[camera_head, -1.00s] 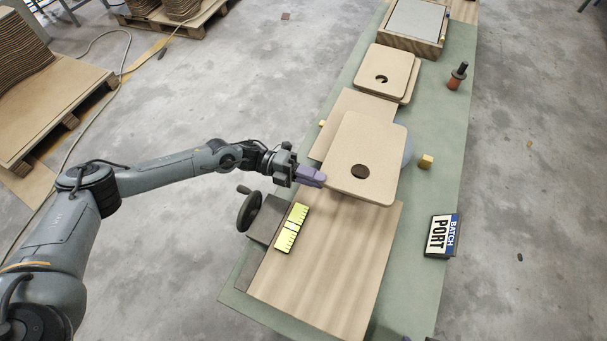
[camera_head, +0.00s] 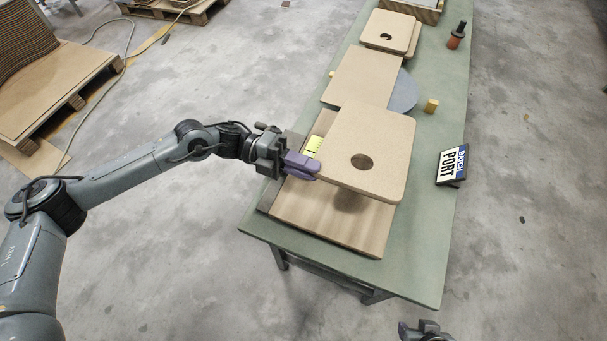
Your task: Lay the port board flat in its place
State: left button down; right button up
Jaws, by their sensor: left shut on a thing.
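My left gripper (camera_head: 303,166) has purple fingers shut on the left edge of a tan board (camera_head: 372,130) with rounded corners and a dark round hole. The held board is above the near wooden panel (camera_head: 330,222), casting a shadow on it, with a gap visible below. A sign reading BATCH PORT (camera_head: 452,166) stands on the green table right of the board. Part of my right gripper (camera_head: 426,331) shows at the bottom edge, cut off by the frame; its jaws are unclear.
A flat panel (camera_head: 364,78) lies beyond the held board, beside a grey disc (camera_head: 404,93) and a yellow block (camera_head: 431,106). More holed boards (camera_head: 391,32) are stacked farther back, near an orange-and-black tool (camera_head: 457,36). A yellow-green marked strip (camera_head: 312,146) is partly hidden by my gripper.

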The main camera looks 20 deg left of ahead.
pick_arm(q)
jog(key=shift+s, duration=0.2)
dwell(0.3)
jog(key=shift+f, duration=0.15)
notch_tip(320, 180, down, 7)
jog(key=b, duration=0.6)
jog(key=shift+f+b, duration=0.2)
jog(key=shift+b, duration=0.2)
jog(key=shift+f+b, duration=0.3)
dwell(0.7)
